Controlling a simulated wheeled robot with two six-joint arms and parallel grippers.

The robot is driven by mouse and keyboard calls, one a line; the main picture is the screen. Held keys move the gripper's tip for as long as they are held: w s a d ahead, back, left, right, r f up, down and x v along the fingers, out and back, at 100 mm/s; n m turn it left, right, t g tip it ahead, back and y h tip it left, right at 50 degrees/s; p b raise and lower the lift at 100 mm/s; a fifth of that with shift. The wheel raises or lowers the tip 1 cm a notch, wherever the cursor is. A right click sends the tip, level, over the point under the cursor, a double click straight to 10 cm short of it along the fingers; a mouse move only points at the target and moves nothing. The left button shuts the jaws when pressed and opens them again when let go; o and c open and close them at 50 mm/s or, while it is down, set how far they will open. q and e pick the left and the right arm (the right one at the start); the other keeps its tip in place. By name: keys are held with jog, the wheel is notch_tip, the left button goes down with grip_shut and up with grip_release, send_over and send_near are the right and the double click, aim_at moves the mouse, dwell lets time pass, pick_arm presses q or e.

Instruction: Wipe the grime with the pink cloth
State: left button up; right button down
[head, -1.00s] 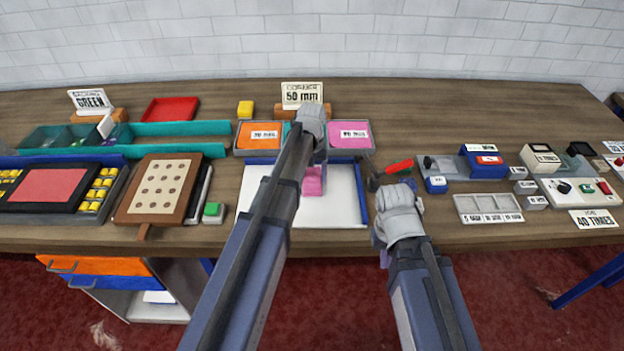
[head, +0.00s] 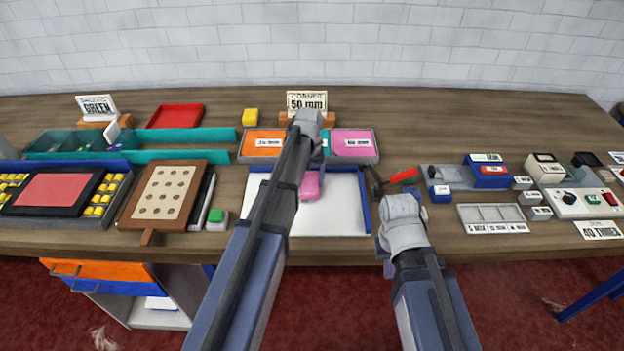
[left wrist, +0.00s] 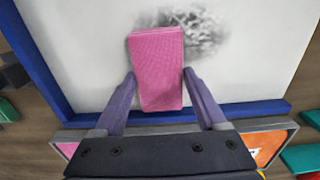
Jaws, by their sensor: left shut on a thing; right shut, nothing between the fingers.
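The pink cloth (head: 311,186) is a small thick block over the white board (head: 335,212), which has a blue frame. In the left wrist view the cloth (left wrist: 157,70) sits between the fingers of my left gripper (left wrist: 160,92), which is shut on it. Whether the cloth touches the board is hard to tell. The grime (left wrist: 200,30) is a dark grey smudge on the board, beside and partly behind the cloth's far end. In the head view my left arm hides the grime. My right gripper (head: 383,246) is shut and empty at the board's front right corner.
Orange (head: 262,143) and pink (head: 353,143) trays stand behind the board. A hammer with a red handle (head: 403,175) lies right of it. A perforated panel (head: 165,190) and a green-topped block (head: 217,217) are to the left.

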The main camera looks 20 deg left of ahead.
aim_at(309, 191)
pick_arm(q)
jog(key=shift+s+d, duration=0.2)
jog(key=shift+s, duration=0.7)
jog(key=shift+s+d, duration=0.15)
jog(key=shift+s, duration=0.75)
jog(key=shift+s+d+f, duration=0.1)
jog(key=shift+s+d, duration=0.1)
jog(key=shift+s, duration=0.45)
jog(key=shift+s+d+r, duration=0.1)
jog(key=shift+s+d, duration=0.1)
jog(key=shift+s, duration=0.45)
jog(key=shift+s+d+f, duration=0.1)
jog(key=shift+s+d, duration=0.1)
jog(key=shift+s, duration=0.45)
jog(key=shift+s+d, duration=0.25)
jog(key=shift+s, duration=0.55)
jog(key=shift+s+d, duration=0.2)
jog(key=shift+s, duration=0.55)
jog(key=shift+s+a, duration=0.15)
jog(key=shift+a, duration=0.35)
jog(key=shift+s+a, duration=0.15)
jog(key=shift+a, duration=0.35)
jog(key=shift+w, duration=0.1)
jog(key=shift+w+a, duration=0.3)
jog(key=shift+w, duration=0.6)
jog(key=shift+w+a, duration=0.25)
jog(key=shift+w, duration=0.65)
